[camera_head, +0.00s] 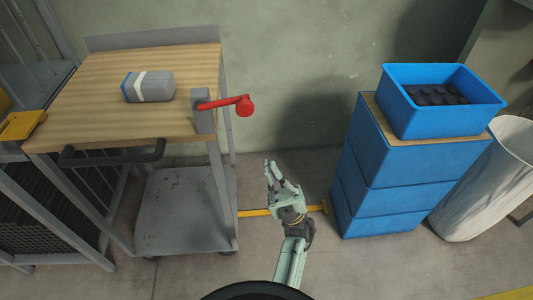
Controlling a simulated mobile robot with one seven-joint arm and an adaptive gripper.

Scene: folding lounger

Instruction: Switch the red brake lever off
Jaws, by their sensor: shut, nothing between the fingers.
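The red brake lever (226,103) is mounted on a grey block (203,112) at the right edge of a wood-topped cart (110,116). The lever sticks out to the right, nearly level, and ends in a round red knob (244,106). My gripper (273,166) is below and to the right of the knob, apart from it, in the gap between the cart and the blue crates. It is shut and empty, with its fingers pointing up in the picture. Nothing hides the lever.
A grey bundle with a white band (153,86) lies on the cart top. A black handle (112,155) sticks out at the cart's front. Stacked blue crates (390,185) stand to the right, beside a whitish bin (490,180). A yellow bar (254,213) lies low behind my gripper.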

